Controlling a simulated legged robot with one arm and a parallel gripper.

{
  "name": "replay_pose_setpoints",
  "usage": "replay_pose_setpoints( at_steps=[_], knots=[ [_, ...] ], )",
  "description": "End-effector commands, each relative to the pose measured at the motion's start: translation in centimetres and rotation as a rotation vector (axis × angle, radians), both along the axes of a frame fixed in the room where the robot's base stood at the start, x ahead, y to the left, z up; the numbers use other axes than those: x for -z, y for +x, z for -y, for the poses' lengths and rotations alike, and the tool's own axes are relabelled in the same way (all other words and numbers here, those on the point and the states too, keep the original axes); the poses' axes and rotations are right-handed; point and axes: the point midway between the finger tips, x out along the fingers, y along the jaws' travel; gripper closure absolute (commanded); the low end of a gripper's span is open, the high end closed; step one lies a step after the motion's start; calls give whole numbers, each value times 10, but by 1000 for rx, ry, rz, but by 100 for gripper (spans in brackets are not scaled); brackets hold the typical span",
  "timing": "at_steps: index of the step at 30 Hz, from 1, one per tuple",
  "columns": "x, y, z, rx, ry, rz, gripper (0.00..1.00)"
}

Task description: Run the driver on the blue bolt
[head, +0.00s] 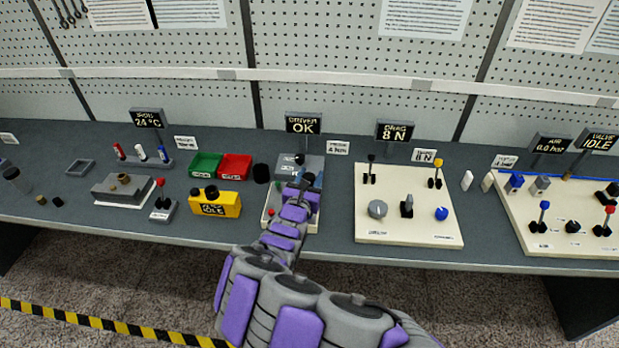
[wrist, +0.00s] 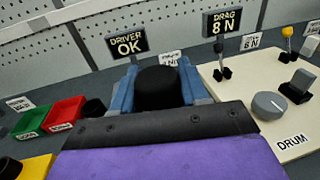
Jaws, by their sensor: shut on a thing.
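My gripper (head: 305,181) is over the station under the sign reading DRIVER OK. In the wrist view its two blue jaws (wrist: 154,90) are shut on a black round-topped thing (wrist: 158,88), which looks like the driver. Its lower end is hidden behind the gripper. I cannot make out a blue bolt under it; my gripper and arm cover that part of the station. The station's grey block (head: 283,168) shows beside and behind my gripper. The DRIVER OK sign (head: 303,124) also shows in the wrist view (wrist: 128,43).
Left of the station are a black knob (head: 261,173), green bin (head: 206,165), red bin (head: 235,167) and yellow box (head: 214,205). A rack with red, white and blue pieces (head: 143,161) stands farther left. A cream panel (head: 430,225) with levers and knobs is to the right.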

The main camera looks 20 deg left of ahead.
Motion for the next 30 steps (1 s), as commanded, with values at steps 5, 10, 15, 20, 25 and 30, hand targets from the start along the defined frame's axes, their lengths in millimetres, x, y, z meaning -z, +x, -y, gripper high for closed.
replay_pose_setpoints(
  at_steps=[5, 10, 15, 20, 25, 30],
  knots=[
    [0, 0, -1, -2, -1, 0, 100],
    [1, 0, -1, -1, -1, -1, 100],
    [-2, 0, -1, -1, 0, -1, 100],
    [-14, 0, -1, -1, 1, 1, 100],
    [-27, 0, 0, 0, 2, 3, 100],
    [-38, 0, 0, 0, 2, 3, 100]
  ],
)
